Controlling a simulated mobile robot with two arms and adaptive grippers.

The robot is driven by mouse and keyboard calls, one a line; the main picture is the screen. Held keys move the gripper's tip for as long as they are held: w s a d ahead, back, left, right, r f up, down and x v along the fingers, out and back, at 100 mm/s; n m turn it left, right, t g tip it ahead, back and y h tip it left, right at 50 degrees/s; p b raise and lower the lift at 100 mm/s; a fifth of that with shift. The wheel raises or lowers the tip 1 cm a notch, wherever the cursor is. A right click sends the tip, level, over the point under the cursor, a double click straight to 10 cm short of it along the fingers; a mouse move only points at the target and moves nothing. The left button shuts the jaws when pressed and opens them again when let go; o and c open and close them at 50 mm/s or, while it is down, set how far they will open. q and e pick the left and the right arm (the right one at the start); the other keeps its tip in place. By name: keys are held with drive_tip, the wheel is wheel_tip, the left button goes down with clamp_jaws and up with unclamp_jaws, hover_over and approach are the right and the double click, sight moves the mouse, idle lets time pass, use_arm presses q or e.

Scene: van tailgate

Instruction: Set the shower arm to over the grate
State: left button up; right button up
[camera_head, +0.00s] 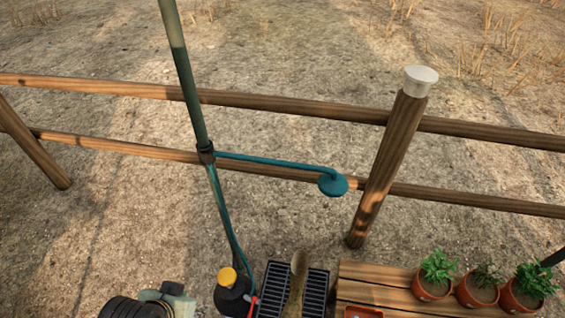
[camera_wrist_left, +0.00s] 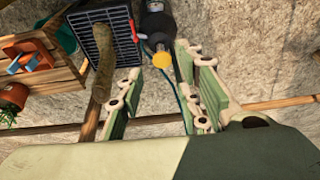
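The teal shower arm (camera_head: 275,162) sticks out to the right from a dark collar (camera_head: 206,153) on the tall green pole (camera_head: 184,80). Its round shower head (camera_head: 333,185) hangs at the end, high off the ground. The black grate (camera_head: 318,293) lies at the bottom; it also shows in the left wrist view (camera_wrist_left: 85,42). I cannot tell whether the head is straight above it. My right gripper is not in view.
A long brown object (camera_head: 297,275) lies across the grate. A wooden bench (camera_head: 380,273) with potted plants (camera_head: 437,270) is at right. A rail fence (camera_head: 290,107) crosses behind the pole.

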use_arm(q)
drive_tip(key=w+d+m+t, duration=0.3)
drive_tip(key=w, duration=0.7)
drive_tip(key=m+t+h, duration=0.5)
drive_tip(key=m+h, duration=0.6)
drive_tip(key=m, duration=0.5)
approach(278, 165)
drive_tip(key=w+d, duration=0.3)
drive_tip(key=d, duration=0.1)
drive_tip(key=shift+w+f+m+h, duration=0.1)
drive_tip(key=shift+f+m+h, duration=0.05)
drive_tip(key=shift+m, duration=0.45)
drive_tip(key=shift+w+f+m+h, duration=0.1)
drive_tip(key=shift+m+h, duration=0.05)
drive_tip(key=shift+m, duration=0.45)
drive_tip(key=w+d+m+g+h, duration=0.1)
drive_tip(key=w+d+m, duration=0.1)
drive_tip(key=w+d+f+m+g+h, duration=0.1)
drive_tip(key=w+d+m, duration=0.1)
drive_tip(key=shift+w+f+g+p, duration=0.1)
drive_tip(key=shift+w+g+p, duration=0.2)
drive_tip(key=shift+g, duration=0.1)
clamp_jaws()
